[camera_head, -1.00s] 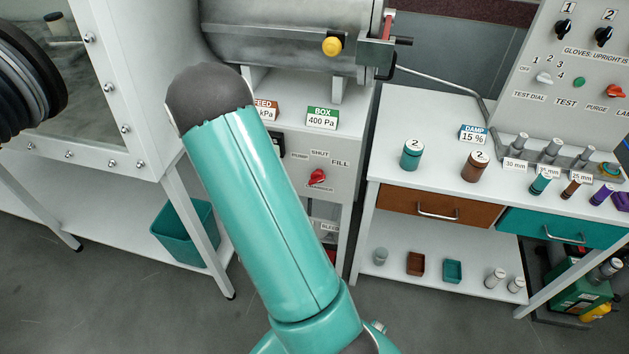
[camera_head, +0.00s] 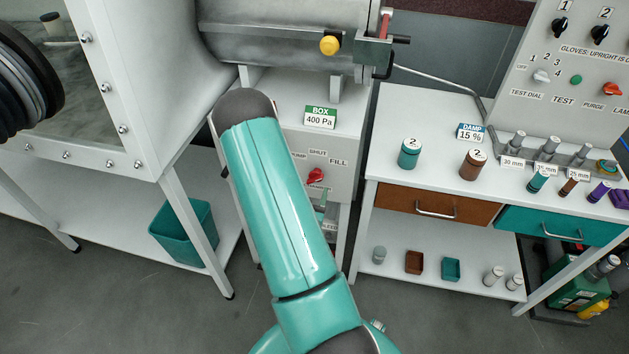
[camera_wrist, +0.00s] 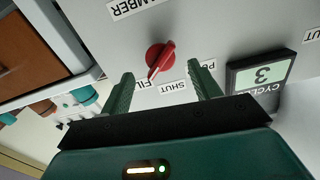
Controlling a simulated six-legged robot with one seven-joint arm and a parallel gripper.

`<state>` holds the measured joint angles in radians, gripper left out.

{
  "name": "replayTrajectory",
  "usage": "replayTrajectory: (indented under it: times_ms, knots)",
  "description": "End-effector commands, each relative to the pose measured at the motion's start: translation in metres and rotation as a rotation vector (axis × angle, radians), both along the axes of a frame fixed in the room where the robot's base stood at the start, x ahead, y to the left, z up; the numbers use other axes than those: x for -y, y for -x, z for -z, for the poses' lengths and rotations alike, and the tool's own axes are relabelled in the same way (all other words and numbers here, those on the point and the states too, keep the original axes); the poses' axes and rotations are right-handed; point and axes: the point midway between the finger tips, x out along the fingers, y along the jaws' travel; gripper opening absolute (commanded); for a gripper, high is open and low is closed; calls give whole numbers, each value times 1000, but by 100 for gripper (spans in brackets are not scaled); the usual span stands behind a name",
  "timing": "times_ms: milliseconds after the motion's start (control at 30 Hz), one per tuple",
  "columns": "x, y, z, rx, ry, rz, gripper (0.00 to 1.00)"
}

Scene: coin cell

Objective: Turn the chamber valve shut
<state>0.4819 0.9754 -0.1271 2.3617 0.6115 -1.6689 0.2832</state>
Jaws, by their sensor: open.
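The chamber valve is a red knob (camera_wrist: 160,58) on a pale panel, seen in the wrist view with its labels upside down. Its narrow end leans toward the FILL label (camera_wrist: 149,98), to one side of the SHUT label (camera_wrist: 172,87). The knob also shows in the head view (camera_head: 316,175), just right of my arm, under the SHUT label. My gripper (camera_wrist: 160,71) is open, its two green fingers apart, with the knob in line with the gap and near the fingertips. I see no clear contact.
A display reading 3 (camera_wrist: 262,76) stands out close to the right finger in the wrist view. In the head view, a green BOX 400 Pa sign (camera_head: 320,117) stands on the cabinet above the valve. A bench with a brown drawer (camera_head: 437,204) is to the right.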

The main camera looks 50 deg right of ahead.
Motion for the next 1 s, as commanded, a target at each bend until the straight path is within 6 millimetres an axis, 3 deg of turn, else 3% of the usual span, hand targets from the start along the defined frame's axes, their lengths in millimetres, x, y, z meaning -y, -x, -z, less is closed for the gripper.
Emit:
replayTrajectory:
  times_ms: [100,300,633,867,1000]
  knots:
    - [21,-8,-1,2,2,2,62]
    - [41,-18,0,0,0,1,62]
    - [44,-19,0,-1,0,-1,62]
    - [44,-19,0,0,-1,-1,18]
    - [44,-19,0,-3,0,-1,18]
